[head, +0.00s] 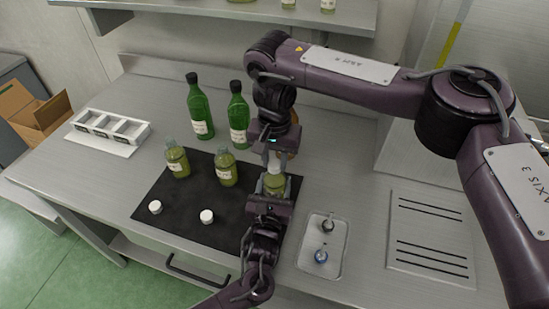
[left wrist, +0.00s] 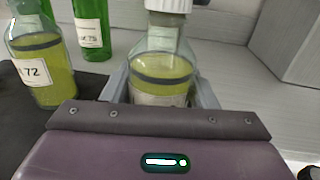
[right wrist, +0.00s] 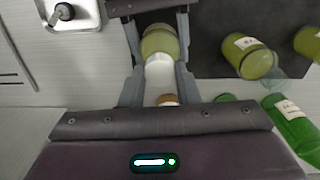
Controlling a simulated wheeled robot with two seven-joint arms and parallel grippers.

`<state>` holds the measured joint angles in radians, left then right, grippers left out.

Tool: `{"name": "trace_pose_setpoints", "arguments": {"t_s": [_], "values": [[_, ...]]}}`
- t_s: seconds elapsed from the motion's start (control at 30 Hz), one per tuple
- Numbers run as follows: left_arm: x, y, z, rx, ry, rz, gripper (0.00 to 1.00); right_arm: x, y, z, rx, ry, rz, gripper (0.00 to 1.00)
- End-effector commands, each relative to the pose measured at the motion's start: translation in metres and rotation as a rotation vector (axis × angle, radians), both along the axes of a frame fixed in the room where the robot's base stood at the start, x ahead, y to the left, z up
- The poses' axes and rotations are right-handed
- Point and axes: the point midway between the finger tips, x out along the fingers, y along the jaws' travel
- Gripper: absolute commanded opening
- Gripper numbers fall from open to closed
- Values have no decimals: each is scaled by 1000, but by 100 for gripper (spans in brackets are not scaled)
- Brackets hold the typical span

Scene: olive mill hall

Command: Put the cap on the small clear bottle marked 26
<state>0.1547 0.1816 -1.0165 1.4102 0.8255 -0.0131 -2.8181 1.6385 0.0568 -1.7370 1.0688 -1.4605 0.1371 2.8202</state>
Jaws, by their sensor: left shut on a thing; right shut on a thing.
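My left gripper (head: 270,203) is shut on a small clear bottle (head: 274,184) of yellow-green oil, upright over the right part of the dark mat. The held bottle (left wrist: 160,75) also fills the jaws in the left wrist view; its number is not readable. My right gripper (head: 275,150) points down above it, shut on a white cap (right wrist: 160,72). The cap (left wrist: 168,5) is at the top of the bottle's neck; whether it is seated I cannot tell. Two similar bottles (head: 177,160) (head: 225,168) stand on the mat; one label (left wrist: 35,72) reads 72.
Two white caps (head: 155,207) (head: 207,217) lie on the dark mat (head: 180,205). Two green bottles (head: 199,108) (head: 238,118) stand behind. A white rack (head: 108,130) is at left. A metal tray (head: 322,245) with two small knobbed things is at right. The bench's left front is clear.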

Motion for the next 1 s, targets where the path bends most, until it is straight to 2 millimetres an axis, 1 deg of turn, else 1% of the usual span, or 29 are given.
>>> {"name": "trace_pose_setpoints", "arguments": {"t_s": [0.1, 0.13, 0.27, 0.57, 0.83, 0.9, 1.0], "values": [[0, 0, 1, 0, -1, -1, 0, 0, 1, 1, 1, 0, 2, 8], [0, 0, 0, 0, -1, -1, 0, 0, 1, 1, 1, 0, 2, 32], [0, 0, 0, 0, -1, -1, 0, 0, 1, 1, 1, 0, 3, 49], [0, 0, 0, -1, 0, -1, 0, 0, 0, 2, 1, -2, 4, 50], [0, 0, 0, -1, 0, -1, 0, 1, 0, 36, -1, -5, 5, 50], [0, 0, 0, -1, 0, -1, 0, 0, 0, 42, -1, -3, 5, 50], [0, 0, 0, -1, 0, -1, 0, 0, 0, 45, -1, -1, 4, 50]]}}
